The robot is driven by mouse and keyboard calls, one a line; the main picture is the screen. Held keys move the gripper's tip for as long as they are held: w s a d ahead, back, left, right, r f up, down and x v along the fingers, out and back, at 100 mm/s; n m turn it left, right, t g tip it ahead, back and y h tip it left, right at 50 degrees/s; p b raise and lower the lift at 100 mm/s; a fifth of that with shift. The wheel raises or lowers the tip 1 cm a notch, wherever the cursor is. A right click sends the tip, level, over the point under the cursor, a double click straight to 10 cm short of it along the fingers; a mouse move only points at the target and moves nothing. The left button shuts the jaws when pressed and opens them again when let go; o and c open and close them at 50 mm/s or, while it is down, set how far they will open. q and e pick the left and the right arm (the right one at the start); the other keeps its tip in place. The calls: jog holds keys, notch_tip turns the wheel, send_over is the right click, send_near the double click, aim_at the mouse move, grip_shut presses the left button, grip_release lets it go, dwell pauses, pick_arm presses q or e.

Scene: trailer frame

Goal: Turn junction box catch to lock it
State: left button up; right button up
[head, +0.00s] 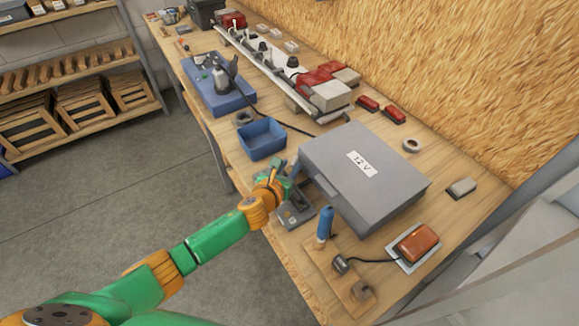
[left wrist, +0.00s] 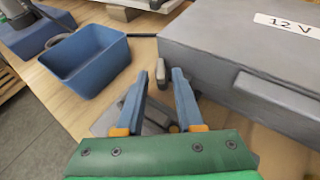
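The junction box is a large grey box (head: 365,180) with a closed lid and a "12 V" label; it lies on the workbench. It also fills the upper right of the left wrist view (left wrist: 225,50). A small grey upright piece, probably the catch (left wrist: 160,70), shows beside the box's near left corner. My left gripper (head: 293,170) is at that side of the box. In the left wrist view its two blue fingers (left wrist: 158,77) stand apart, with the small piece between their tips. I cannot tell whether they touch it. My right gripper is not in view.
A blue open bin (head: 262,138) stands left of the gripper. A grey device (head: 295,214) lies under the gripper. A blue-handled tool (head: 325,225) stands upright near the front. An orange lamp (head: 415,243) and a tape roll (head: 411,145) lie around the box.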

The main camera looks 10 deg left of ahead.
pick_arm(q)
grip_shut()
jog(key=shift+d+f+n+y+b, duration=0.15)
jog(key=shift+d+n+y+b, duration=0.15)
jog(key=shift+d+n+y, duration=0.35)
jog(key=n+y, duration=0.1)
jog(key=y, duration=0.1)
jog(key=d+n+y+b, duration=0.1)
jog(key=n, duration=0.1)
jog(key=shift+w+y, duration=0.1)
jog(key=shift+y, duration=0.25)
jog(key=shift+a+n+y, duration=0.15)
jog(key=shift+n+y, duration=0.1)
jog(key=shift+y, duration=0.05)
jog(key=shift+r, duration=0.2)
jog(key=shift+o, duration=1.3)
grip_release()
jog(key=shift+a, duration=0.1)
